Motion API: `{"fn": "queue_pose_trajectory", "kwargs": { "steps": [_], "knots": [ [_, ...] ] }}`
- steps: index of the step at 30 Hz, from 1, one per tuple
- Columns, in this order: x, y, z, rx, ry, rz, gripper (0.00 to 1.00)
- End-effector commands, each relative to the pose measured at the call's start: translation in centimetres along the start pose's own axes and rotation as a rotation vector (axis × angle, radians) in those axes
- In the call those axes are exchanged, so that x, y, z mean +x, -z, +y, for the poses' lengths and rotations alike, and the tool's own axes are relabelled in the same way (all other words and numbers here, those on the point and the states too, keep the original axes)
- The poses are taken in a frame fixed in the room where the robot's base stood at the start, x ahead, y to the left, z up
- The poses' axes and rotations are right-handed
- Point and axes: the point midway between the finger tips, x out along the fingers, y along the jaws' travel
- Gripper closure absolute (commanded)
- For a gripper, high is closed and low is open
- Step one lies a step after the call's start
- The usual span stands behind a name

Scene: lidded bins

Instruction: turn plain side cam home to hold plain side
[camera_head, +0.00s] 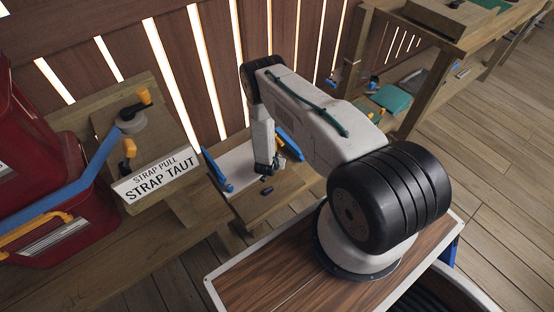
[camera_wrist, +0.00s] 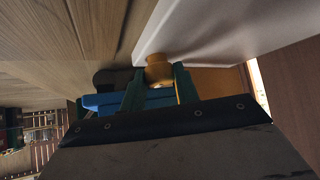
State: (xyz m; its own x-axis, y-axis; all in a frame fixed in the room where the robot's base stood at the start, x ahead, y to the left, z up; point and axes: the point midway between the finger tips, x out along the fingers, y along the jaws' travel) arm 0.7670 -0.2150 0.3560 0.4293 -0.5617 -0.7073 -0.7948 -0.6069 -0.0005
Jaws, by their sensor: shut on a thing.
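My gripper (camera_wrist: 159,80) points at the small wooden stand, its green fingers on either side of an orange knob (camera_wrist: 158,67). It is shut on this knob. A blue part (camera_wrist: 110,101) shows beside and between the fingers. In the head view my gripper (camera_head: 277,165) is at the right side of the white panel (camera_head: 238,164). A blue bar (camera_head: 290,144) lies just beyond it, and another blue bar (camera_head: 217,173) lies at the panel's left edge. My gripper and arm partly cover the right side. No plain-side label is legible, and I cannot tell how far the cam is turned.
A "STRAP PULL / STRAP TAUT" board (camera_head: 157,178) stands left of the stand, with orange grips and a blue strap (camera_head: 72,187). Red bins (camera_head: 62,226) are at far left. A slatted fence is behind. A wooden bench (camera_head: 425,30) is at right, with open floor beyond.

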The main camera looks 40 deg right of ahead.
Motion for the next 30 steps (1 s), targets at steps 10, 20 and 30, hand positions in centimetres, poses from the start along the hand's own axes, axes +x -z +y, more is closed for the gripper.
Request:
{"fn": "queue_pose_trajectory", "kwargs": {
  "steps": [10,20,30],
  "knots": [
    [0.01,0.02,-0.10,0.031,-0.031,0.000,0.92],
    [0.02,0.04,-0.08,0.031,-0.031,0.000,0.58],
    [-0.10,0.05,-0.05,0.031,-0.031,0.000,0.48]
  ]
}}
